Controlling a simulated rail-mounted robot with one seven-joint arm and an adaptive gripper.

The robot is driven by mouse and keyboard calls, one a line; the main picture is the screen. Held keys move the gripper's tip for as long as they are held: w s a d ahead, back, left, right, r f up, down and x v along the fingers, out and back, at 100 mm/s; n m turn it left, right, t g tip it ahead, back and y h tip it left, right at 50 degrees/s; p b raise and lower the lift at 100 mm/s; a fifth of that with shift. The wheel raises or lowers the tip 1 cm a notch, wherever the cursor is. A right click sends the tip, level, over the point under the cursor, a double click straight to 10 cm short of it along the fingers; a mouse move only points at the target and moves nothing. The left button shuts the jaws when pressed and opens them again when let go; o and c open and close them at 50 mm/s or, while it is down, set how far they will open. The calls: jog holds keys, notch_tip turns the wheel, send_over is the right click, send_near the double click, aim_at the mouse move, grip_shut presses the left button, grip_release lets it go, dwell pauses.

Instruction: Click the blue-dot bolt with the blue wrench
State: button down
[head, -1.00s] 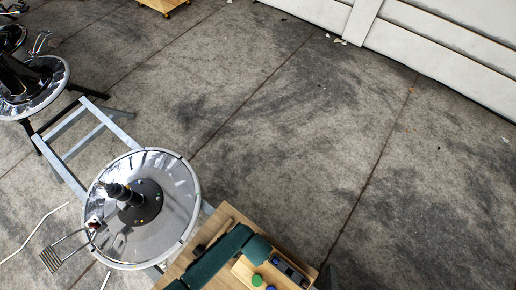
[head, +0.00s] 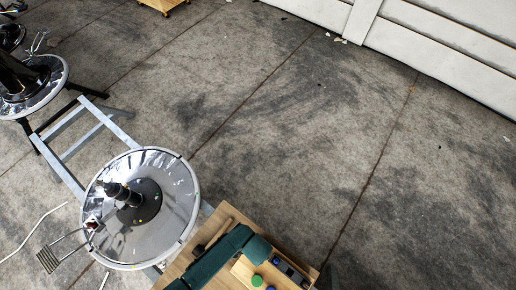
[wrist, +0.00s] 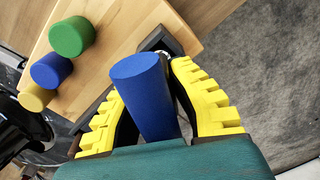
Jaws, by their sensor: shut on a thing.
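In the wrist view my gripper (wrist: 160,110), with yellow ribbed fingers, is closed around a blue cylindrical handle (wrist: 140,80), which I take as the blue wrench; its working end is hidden. In the head view the barber chair base is a round silver disc (head: 160,240) with a black hub (head: 145,205) standing on it. Small coloured dots sit on the hub plate; they are too small to tell the blue-dot bolt surely. The gripper is at the wooden table, to the lower right of the chair base, and apart from it.
A wooden table (head: 222,216) stands beside the chair base. In the wrist view green (wrist: 71,36), blue (wrist: 51,70) and yellow (wrist: 36,97) cylinders stand by the board. A metal frame (head: 85,135) and second chair base (head: 45,95) lie upper left. Floor at right is clear.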

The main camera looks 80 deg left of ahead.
jog(key=shift+f, duration=0.35)
jog(key=c, duration=1)
grip_release()
jog(key=shift+c, duration=0.2)
